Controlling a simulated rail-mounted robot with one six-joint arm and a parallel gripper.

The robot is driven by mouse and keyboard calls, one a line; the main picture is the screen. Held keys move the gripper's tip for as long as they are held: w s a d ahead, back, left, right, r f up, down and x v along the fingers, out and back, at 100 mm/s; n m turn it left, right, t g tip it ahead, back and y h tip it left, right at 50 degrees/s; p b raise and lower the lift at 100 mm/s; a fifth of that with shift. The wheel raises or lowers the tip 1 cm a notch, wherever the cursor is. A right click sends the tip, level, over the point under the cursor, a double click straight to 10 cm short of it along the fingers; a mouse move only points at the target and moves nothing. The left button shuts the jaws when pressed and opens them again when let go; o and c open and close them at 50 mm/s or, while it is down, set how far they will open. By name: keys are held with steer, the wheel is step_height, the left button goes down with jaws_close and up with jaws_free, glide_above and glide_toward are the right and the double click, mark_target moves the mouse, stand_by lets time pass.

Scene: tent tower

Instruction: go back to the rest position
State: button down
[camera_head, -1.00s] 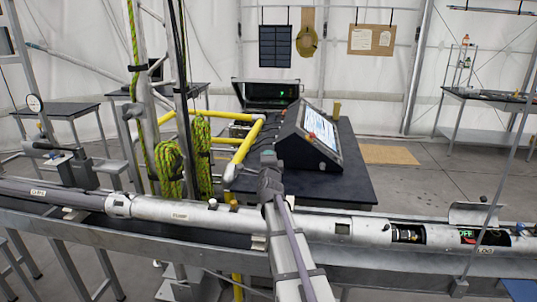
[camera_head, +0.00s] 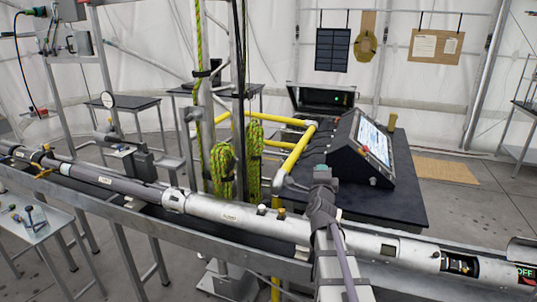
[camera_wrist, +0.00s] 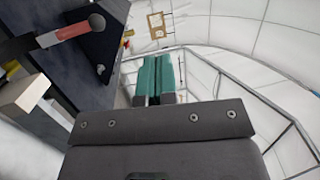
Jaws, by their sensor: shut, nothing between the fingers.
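My gripper (camera_wrist: 157,72) shows in the wrist view as two teal fingers pressed together, with nothing between them. It points away from the dark grey wrist body into open air, toward the white tent wall. In the head view my arm rises from the bottom edge in front of the long metal tube.
A long silver tube (camera_head: 235,214) lies on a rail across the view. Behind it a black table (camera_head: 395,205) carries a console (camera_head: 363,150) and an open case (camera_head: 322,100). Yellow pipes (camera_head: 298,150) and rope coils (camera_head: 222,170) stand left of my arm's end.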

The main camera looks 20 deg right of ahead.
steer(key=s+a+f+n+g+y, duration=0.3)
steer(key=a+f+n+g+y, duration=0.3)
steer(key=a+f+n+y, duration=0.45)
steer(key=s+a+f+n+g, duration=0.5)
steer(key=s+a+n, duration=0.1)
steer(key=s+a, duration=0.2)
steer(key=s+a+f+n+g, duration=0.4)
steer(key=s+a+n+g, duration=0.2)
steer(key=s+a, duration=0.3)
steer(key=shift+s+f+n, duration=0.35)
steer(key=shift+s+n, duration=0.2)
steer(key=shift+s, duration=0.1)
steer(key=c, duration=1.8)
jaws_free()
steer(key=shift+h, duration=0.25)
